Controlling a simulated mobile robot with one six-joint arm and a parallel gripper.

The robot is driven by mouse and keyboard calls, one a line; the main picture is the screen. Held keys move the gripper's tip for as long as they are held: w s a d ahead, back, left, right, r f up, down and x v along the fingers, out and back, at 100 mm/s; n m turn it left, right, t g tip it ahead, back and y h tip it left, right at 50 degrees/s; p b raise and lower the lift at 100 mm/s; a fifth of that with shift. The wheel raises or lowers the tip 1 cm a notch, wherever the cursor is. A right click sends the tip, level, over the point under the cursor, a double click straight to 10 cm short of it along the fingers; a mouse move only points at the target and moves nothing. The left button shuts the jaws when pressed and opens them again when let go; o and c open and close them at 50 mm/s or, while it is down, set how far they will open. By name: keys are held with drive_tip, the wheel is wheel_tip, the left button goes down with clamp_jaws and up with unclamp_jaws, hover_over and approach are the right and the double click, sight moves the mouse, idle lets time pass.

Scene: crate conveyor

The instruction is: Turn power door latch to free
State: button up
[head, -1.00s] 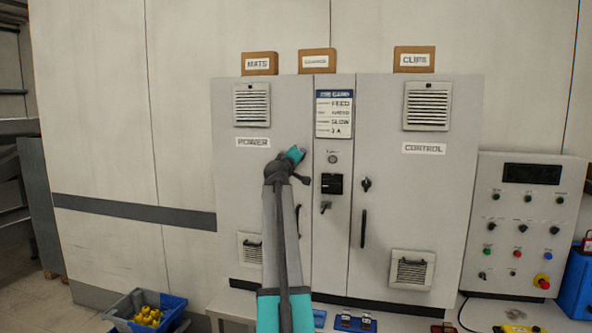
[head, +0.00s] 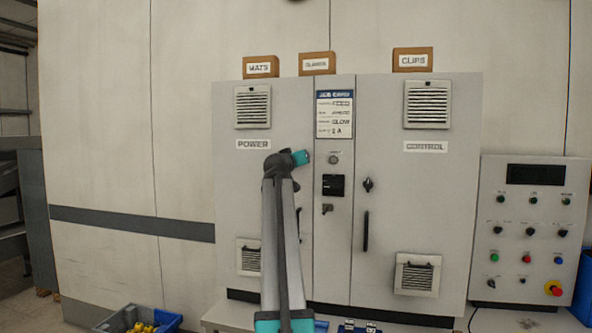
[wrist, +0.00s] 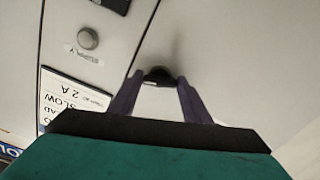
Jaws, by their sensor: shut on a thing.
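The power door (head: 235,195) is the grey left door of the cabinet, labelled POWER, and looks closed. Its latch, a small dark knob (wrist: 158,74), shows in the wrist view between my fingers, near the door's edge. My gripper (wrist: 157,81) is shut on this latch, one finger on each side. The fingers hide part of the latch, so its exact angle cannot be told. In the head view my arm covers the latch and the fingertips.
The control door (head: 420,215) on the right has its own dark latch (head: 368,185) and handle (head: 365,231). Between the doors is a panel with a small key switch (head: 327,209). A button console (head: 530,235) stands at right.

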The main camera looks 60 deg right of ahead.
drive_tip(key=shift+s+d+r+m+b, duration=0.1)
drive_tip(key=shift+r+m+b, duration=0.05)
drive_tip(key=shift+m+b, duration=0.7)
drive_tip(key=shift+s+r+m+b, duration=0.1)
drive_tip(key=shift+r+m+b, duration=0.05)
drive_tip(key=shift+m+b, duration=0.7)
drive_tip(key=o, duration=1)
drive_tip(key=shift+s, duration=0.2)
drive_tip(key=shift+o, duration=0.2)
drive_tip(key=shift+w+f, duration=0.15)
drive_tip(key=shift+f, duration=0.05)
